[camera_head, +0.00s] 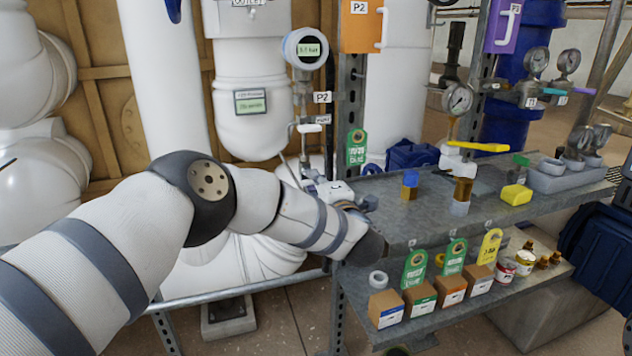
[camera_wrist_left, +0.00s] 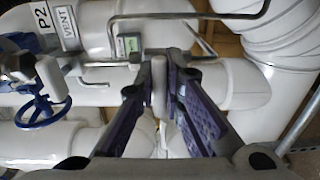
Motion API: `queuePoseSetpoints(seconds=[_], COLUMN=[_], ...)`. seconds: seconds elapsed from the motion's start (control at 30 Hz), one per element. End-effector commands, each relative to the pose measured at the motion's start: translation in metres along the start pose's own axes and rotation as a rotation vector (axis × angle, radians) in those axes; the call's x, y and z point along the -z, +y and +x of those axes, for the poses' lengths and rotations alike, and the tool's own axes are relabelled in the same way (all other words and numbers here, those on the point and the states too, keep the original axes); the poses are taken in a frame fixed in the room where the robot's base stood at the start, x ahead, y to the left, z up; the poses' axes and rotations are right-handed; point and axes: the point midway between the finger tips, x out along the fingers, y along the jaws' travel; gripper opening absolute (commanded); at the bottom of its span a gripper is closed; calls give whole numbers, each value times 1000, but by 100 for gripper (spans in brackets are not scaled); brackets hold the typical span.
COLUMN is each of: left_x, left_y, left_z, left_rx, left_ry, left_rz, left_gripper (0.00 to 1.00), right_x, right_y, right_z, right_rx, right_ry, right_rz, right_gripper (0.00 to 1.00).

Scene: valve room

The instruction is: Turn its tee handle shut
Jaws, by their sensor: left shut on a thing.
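In the left wrist view, the two purple-grey fingers of my left gripper (camera_wrist_left: 159,88) stand on either side of a narrow grey upright piece, which looks like the tee handle (camera_wrist_left: 159,78). The gripper is shut on it. In the head view my left arm reaches across to the pipework left of the shelf, and the left gripper (camera_head: 308,178) is small and partly hidden by its own wrist. The tee handle cannot be made out there. A gauge transmitter (camera_head: 305,50) and a P2 label (camera_head: 322,97) are on the thin line above. My right gripper is not in view.
A metal shelf (camera_head: 430,225) to the right carries fittings, small boxes and tags. A green tag (camera_head: 356,147) hangs on its post. In the wrist view, a blue handwheel (camera_wrist_left: 42,112) and a bent thin tube (camera_wrist_left: 190,17) are close to the gripper.

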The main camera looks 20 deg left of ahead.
Motion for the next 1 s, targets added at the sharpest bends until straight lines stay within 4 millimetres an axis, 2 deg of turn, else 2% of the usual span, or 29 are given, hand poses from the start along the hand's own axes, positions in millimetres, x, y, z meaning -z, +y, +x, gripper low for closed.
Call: queuePoseSetpoints(seconds=[0.03,0.07,0.13,0.47,0.57,0.8,0.9,1.0], left_x=[0,0,0,0,-1,-1,0,0], left_y=[-1,-1,-1,0,0,0,-1,-1], left_z=[0,0,0,-3,-20,-85,-105,-116], left_rx=[2,2,1,1,2,1,2,1], left_ry=[1,1,1,0,-3,-4,-3,-1], left_rz=[3,3,2,1,1,1,3,1], left_gripper=[0,16,30,30,30,30,30,30], right_x=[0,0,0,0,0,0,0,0], right_y=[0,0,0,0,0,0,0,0], right_z=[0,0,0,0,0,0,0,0], right_rx=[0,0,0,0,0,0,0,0], right_ry=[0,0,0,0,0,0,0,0], right_rz=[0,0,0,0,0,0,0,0], right_gripper=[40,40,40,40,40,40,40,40])
